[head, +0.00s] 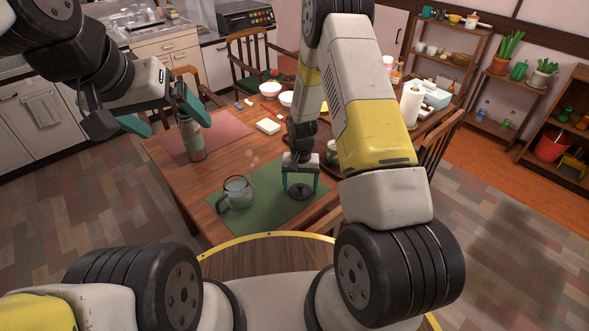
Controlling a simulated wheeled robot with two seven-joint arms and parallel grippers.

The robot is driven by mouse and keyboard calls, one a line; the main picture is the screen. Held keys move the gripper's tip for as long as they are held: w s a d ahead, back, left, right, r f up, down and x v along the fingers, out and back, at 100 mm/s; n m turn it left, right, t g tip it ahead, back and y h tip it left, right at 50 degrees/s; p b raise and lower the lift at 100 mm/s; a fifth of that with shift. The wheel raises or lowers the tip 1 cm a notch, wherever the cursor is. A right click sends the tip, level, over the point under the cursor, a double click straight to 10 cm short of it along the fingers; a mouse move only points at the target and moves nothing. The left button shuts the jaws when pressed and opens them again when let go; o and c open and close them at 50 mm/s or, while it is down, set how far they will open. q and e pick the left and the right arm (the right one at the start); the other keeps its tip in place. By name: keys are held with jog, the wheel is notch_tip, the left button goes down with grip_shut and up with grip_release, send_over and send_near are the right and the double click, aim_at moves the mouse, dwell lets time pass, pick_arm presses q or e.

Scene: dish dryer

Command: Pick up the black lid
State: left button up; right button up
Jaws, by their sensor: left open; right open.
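The black lid (300,192) lies on the green placemat (262,214) near the front of the wooden table. My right gripper (300,184) points down over the lid. Its two teal fingers are apart, one to each side of the lid, and I cannot tell whether they touch it. My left gripper (166,118) is open above the left side of the table, its teal fingers apart. A grey-green bottle (192,142) stands just below it on the pink placemat (229,127); no grip on the bottle shows.
A white block-like item (268,126), bowls (270,89) and small items lie farther back. A paper roll (411,104) stands at the right. Chairs (250,52) surround the table. My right arm hides part of the tabletop.

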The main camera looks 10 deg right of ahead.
jog(key=shift+f, duration=0.1)
jog(key=shift+c, duration=0.4)
jog(key=c, duration=1.5)
jog(key=shift+c, duration=0.2)
